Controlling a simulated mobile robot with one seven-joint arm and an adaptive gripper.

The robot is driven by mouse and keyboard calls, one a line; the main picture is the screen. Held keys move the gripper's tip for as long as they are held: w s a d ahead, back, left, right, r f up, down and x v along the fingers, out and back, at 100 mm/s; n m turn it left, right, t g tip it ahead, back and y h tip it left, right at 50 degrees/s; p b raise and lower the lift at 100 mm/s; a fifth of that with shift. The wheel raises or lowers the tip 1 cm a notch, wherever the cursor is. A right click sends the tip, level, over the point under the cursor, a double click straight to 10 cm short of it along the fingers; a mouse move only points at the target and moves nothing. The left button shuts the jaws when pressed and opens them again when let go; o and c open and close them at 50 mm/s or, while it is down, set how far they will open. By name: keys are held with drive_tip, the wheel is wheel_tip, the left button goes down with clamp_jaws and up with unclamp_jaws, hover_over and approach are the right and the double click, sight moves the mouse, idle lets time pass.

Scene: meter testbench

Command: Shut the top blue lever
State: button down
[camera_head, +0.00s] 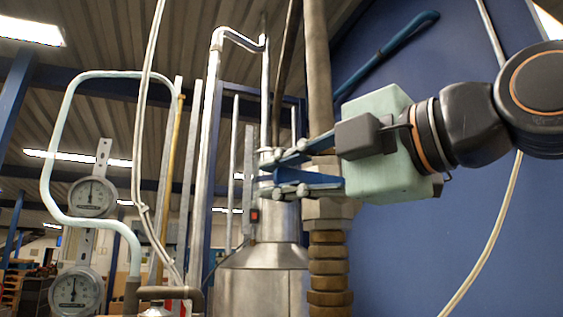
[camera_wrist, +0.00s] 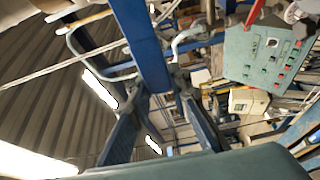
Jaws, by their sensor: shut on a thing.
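My gripper (camera_head: 272,176) reaches in from the right, its blue fingers pointing left in front of the vertical pipes. It is shut on a blue bar (camera_head: 290,175), which shows mostly end-on between the fingers. In the wrist view the blue bar (camera_wrist: 143,45) runs from the top edge down to my fingertips (camera_wrist: 163,85). It looks like a lever, but its pivot is hidden, and I cannot tell which lever it is. Another long blue lever (camera_head: 390,47) slants upward to the right above my gripper, apart from it. Its lower end is near the thick pipe.
A thick pipe (camera_head: 318,60) with brass fittings (camera_head: 330,270) stands right behind my fingers. A metal vessel (camera_head: 262,280) is below. Two dial gauges (camera_head: 92,196) are at the left. A blue panel (camera_head: 500,230) fills the right. The wrist view shows a green control box (camera_wrist: 265,55).

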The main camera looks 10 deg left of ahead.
drive_tip(key=shift+f, duration=0.35)
drive_tip(key=shift+a+f+n, duration=0.1)
drive_tip(key=shift+n, duration=0.2)
drive_tip(key=c, duration=1.8)
unclamp_jaws()
drive_tip(key=shift+o, duration=0.2)
drive_tip(key=shift+s+d+r, duration=0.15)
drive_tip(key=shift+d+r, duration=0.05)
drive_tip(key=shift+d, duration=0.15)
drive_tip(key=v, duration=1.1)
drive_tip(key=shift+d, duration=0.15)
drive_tip(key=shift+s+r, duration=0.1)
drive_tip(key=shift+s, duration=0.05)
